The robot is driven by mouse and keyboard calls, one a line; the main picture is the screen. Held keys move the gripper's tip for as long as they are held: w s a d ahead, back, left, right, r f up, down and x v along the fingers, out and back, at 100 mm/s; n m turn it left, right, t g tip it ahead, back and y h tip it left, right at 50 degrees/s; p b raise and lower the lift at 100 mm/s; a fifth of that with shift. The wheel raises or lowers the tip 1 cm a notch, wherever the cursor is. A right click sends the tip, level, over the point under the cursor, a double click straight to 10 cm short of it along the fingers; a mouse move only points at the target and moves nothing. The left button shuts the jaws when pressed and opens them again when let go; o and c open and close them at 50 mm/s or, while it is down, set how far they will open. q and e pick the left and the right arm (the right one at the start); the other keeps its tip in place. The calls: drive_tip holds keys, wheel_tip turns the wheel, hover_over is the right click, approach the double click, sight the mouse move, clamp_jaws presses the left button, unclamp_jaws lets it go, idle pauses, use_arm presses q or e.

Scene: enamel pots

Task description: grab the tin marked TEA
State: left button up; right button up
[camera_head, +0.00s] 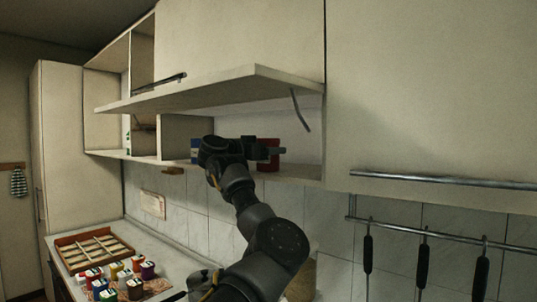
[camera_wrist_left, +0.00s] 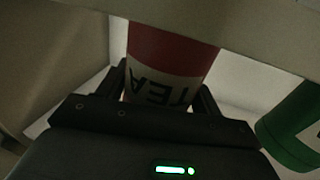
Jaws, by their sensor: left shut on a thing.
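The tin marked TEA (camera_wrist_left: 172,48) is red with a white band. It sits between the fingers of my left gripper (camera_wrist_left: 162,92) in the left wrist view, its lettering upside down there. The gripper is shut on it. In the head view my left gripper (camera_head: 258,152) reaches into the open wall cabinet, and a red tin (camera_head: 268,143) shows partly behind its fingers. The tin's base is not clearly visible. My right gripper is not in view.
A green tin (camera_wrist_left: 293,128) stands right of the TEA tin in the wrist view. A blue tin (camera_head: 195,148) is left of the gripper in the cabinet. The raised cabinet door (camera_head: 210,93) hangs above. Several small colored jars (camera_head: 135,288) and a wooden tray (camera_head: 70,268) sit on the counter.

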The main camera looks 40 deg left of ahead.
use_arm(q)
drive_tip(key=shift+r, duration=0.15)
drive_tip(key=shift+r+b, duration=0.55)
drive_tip(key=shift+b, duration=0.1)
wheel_tip(320, 180, up, 2)
drive_tip(key=shift+s+b, duration=0.1)
drive_tip(key=shift+b, duration=0.6)
drive_tip(key=s+a+b, duration=0.1)
drive_tip(key=s+b, duration=0.3)
drive_tip(key=s, duration=0.4)
drive_tip(key=s+a+b, duration=0.2)
drive_tip(key=s+b, duration=0.2)
drive_tip(key=s, duration=0.5)
drive_tip(key=shift+s+a, duration=0.25)
drive_tip(key=shift+s, duration=0.05)
